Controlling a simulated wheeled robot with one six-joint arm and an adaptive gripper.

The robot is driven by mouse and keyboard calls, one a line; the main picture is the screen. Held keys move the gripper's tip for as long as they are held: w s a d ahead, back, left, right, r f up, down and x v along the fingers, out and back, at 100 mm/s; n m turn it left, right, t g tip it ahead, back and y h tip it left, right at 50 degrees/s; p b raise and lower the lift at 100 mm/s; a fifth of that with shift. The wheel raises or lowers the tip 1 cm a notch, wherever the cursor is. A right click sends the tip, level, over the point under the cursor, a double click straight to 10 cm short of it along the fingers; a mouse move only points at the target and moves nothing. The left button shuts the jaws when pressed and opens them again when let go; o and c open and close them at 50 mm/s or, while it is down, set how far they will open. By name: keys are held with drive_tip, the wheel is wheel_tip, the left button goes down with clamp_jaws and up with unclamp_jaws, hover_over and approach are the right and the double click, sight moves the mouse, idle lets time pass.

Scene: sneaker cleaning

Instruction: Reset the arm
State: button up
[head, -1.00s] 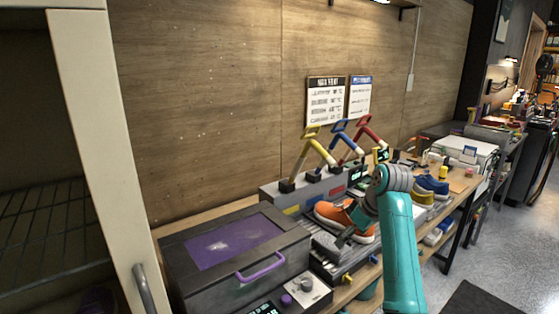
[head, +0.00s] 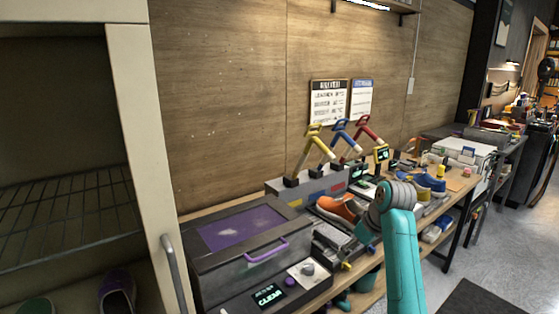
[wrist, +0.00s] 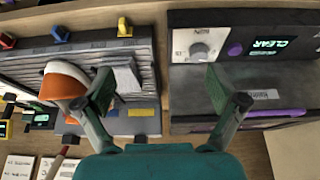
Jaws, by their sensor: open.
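My gripper (head: 364,232) is at the end of my teal arm, over the front of the workbench in the head view. In the wrist view its two fingers (wrist: 160,90) are spread wide apart with nothing between them. An orange and white sneaker (head: 338,207) rests on a grey ribbed station, behind and left of my gripper. The sneaker also shows in the wrist view (wrist: 62,84), left of the left finger and apart from the gripper. My wrist hides part of the bench behind it.
A grey box machine (head: 206,272) with a purple window and handle stands left, its display (head: 268,296) reading "CLEAR". Yellow, blue and red levers (head: 340,143) rise behind the station. A blue and yellow sneaker (head: 430,183) sits farther right. An open cabinet (head: 130,150) borders the left.

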drive_tip(key=s+a+f+m+t, duration=0.1)
drive_tip(key=s+f, duration=0.4)
drive_tip(key=f, duration=0.6)
drive_tip(key=s+a+f+m+t, duration=0.15)
drive_tip(key=s+f, duration=0.25)
drive_tip(key=f, duration=0.8)
drive_tip(key=s+f+m+t+h, duration=0.1)
drive_tip(key=s+f, duration=0.4)
drive_tip(key=s, duration=0.4)
drive_tip(key=s+f+m+t+h, duration=0.1)
drive_tip(key=s+f+t, duration=0.1)
drive_tip(key=s+f, duration=0.5)
drive_tip(key=s+r+m+t, duration=0.1)
drive_tip(key=s+r, duration=0.2)
drive_tip(key=s, duration=0.8)
drive_tip(key=s+r+m+t, duration=0.1)
drive_tip(key=s+r+t, duration=0.15)
drive_tip(key=s, duration=0.95)
drive_tip(key=s+r+t, duration=0.2)
drive_tip(key=s+r, duration=1.3)
drive_tip(key=r, duration=0.1)
drive_tip(key=shift+h, duration=0.3)
